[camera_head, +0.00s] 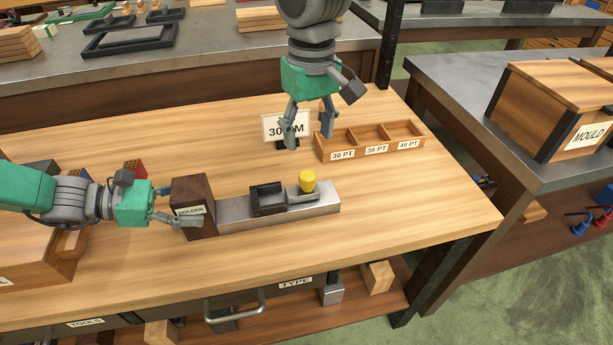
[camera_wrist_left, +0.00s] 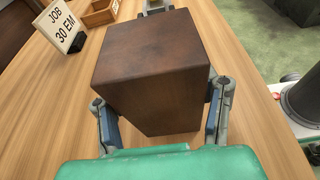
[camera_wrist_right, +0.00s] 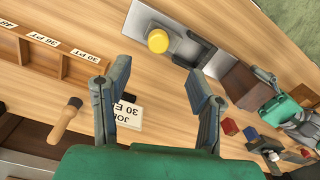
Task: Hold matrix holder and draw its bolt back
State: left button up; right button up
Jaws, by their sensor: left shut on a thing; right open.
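The matrix holder lies on the wooden bench. It has a dark brown wooden block (camera_head: 192,196) labelled HOLDER at its left end and a grey metal bar (camera_head: 240,215) running right. A black part (camera_head: 267,200) and a yellow knob (camera_head: 308,181) sit on the bar; the knob also shows in the right wrist view (camera_wrist_right: 158,41). My left gripper (camera_head: 185,217) is shut on the brown block, with a finger on each side of it in the left wrist view (camera_wrist_left: 160,110). My right gripper (camera_head: 308,142) is open and empty, above the bench behind the bar.
A sign reading 30 EM (camera_wrist_left: 58,25) stands behind the bar. A wooden tray (camera_head: 372,141) with compartments labelled 30, 36 and 48 PT is at the back right. A MOULD box (camera_head: 550,110) is on the right-hand table. The bench right of the bar is clear.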

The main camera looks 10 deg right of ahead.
aim_at(308, 174)
jog(key=f, duration=1.1)
jog(key=shift+w+f, duration=0.2)
